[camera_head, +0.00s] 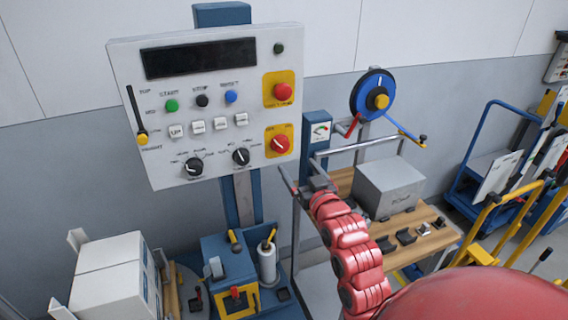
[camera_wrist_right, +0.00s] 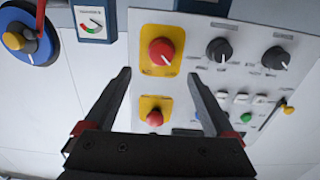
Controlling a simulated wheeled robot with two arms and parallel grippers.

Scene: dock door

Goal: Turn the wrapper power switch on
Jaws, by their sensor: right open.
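The wrapper power switch is a red rotary knob (camera_head: 281,144) on a yellow plate at the lower right of the control panel (camera_head: 140,95). Its pointer mark slants in the head view. The same red knob (camera_wrist_right: 161,51) shows in the right wrist view, beyond my fingertips and roughly centred between them. My right gripper (camera_head: 297,172) is open and empty, just below and right of the knob; its two fingers (camera_wrist_right: 159,75) point at the panel, apart from the knob as far as I can tell. My left gripper is in neither view.
A red emergency button (camera_head: 282,91) sits above the switch, and black dials (camera_head: 240,156) sit left of it. A gauge box (camera_head: 319,132) and a blue reel (camera_head: 373,95) stand to the right. A grey box (camera_head: 388,188) rests on the wooden bench below.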

